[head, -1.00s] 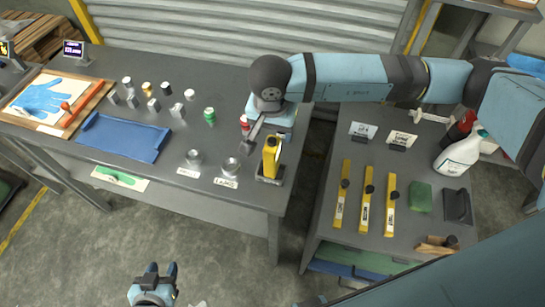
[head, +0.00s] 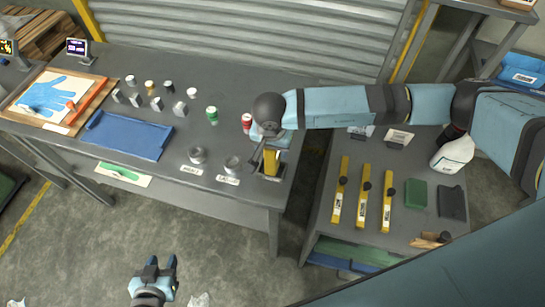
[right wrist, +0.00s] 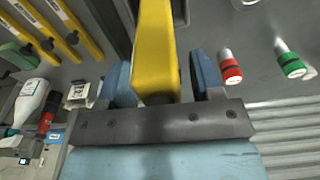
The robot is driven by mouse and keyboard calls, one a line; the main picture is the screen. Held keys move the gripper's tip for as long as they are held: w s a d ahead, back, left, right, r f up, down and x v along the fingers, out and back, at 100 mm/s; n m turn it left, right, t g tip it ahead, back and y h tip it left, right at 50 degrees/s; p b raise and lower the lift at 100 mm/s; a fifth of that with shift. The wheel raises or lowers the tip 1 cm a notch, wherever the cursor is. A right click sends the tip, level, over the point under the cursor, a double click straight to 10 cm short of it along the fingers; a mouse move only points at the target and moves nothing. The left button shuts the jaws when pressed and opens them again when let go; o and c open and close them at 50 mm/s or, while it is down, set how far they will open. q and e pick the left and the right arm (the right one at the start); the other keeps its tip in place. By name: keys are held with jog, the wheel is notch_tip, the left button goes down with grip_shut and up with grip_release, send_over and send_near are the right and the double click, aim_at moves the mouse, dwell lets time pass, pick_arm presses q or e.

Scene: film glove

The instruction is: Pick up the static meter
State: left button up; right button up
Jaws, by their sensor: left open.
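The static meter appears to be the yellow upright device (head: 271,163) standing in a dark holder at the right front corner of the long grey table. My right gripper (head: 266,150) is at its upper part, coming from behind. In the right wrist view the yellow device (right wrist: 155,50) lies between the two blue fingers of my right gripper (right wrist: 162,80). A gap shows between it and the right finger; contact with the left finger is unclear. My left gripper (head: 155,265) is open and empty, low in front of the table over the floor.
Metal cups (head: 197,155), a green-capped vial (head: 212,115) and a red-capped vial (head: 247,122) stand near the device. A blue tray (head: 125,136) lies further left. The right-hand table holds yellow bars (head: 363,198), a green block (head: 416,195) and a white bottle (head: 453,153).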

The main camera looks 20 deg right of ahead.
grip_shut()
jog(key=shift+r, duration=0.15)
